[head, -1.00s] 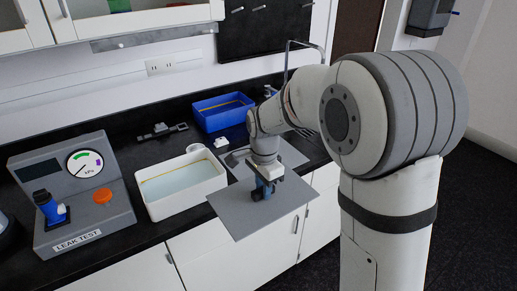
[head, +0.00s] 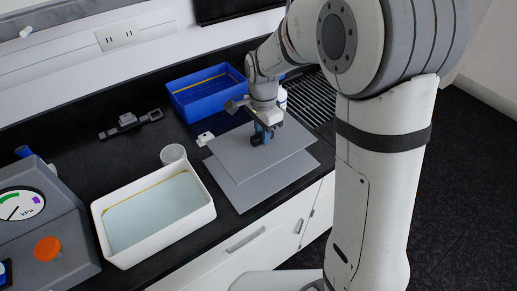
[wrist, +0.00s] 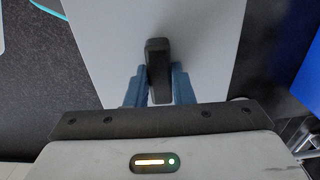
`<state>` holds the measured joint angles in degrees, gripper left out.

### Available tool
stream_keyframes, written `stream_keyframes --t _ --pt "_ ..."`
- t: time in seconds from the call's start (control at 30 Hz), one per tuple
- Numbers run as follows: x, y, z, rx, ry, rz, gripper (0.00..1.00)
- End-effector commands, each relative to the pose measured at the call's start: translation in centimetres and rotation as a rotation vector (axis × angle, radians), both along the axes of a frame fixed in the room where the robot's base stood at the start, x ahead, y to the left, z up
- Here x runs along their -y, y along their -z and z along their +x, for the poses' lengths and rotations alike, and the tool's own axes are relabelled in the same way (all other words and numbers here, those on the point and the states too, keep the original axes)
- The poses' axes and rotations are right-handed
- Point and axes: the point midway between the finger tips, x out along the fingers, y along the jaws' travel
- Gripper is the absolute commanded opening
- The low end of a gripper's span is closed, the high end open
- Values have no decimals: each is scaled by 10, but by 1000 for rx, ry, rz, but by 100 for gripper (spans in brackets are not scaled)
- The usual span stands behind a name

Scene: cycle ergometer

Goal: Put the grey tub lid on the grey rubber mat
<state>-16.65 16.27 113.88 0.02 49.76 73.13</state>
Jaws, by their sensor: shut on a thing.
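My gripper (head: 264,133) is shut on the dark upright handle of the grey tub lid (head: 230,158), a flat, roughly level grey sheet. In the wrist view, the blue fingers of my gripper (wrist: 159,88) close on the black handle, and the lid (wrist: 105,45) spreads out behind it. The grey rubber mat (head: 253,195) lies on the black counter under the lid.
A white tub (head: 203,218) of liquid stands left of the mat, with a small round container (head: 173,154) behind it. A blue tub (head: 176,97) is at the back. A slotted drain area (head: 318,98) is at right.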

Motion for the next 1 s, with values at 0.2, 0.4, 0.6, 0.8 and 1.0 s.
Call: stream_keyframes --t 0.2,0.4,0.6,0.8,1.0 --pt "-2 37 -2 -5 -5 -1 0" --pt "-2 58 -2 -5 -5 -1 0" --pt "-2 80 -2 -3 -6 -1 0" --pt "-2 81 -1 -1 -6 -1 0" --pt "-3 84 -1 -1 -6 -1 24"
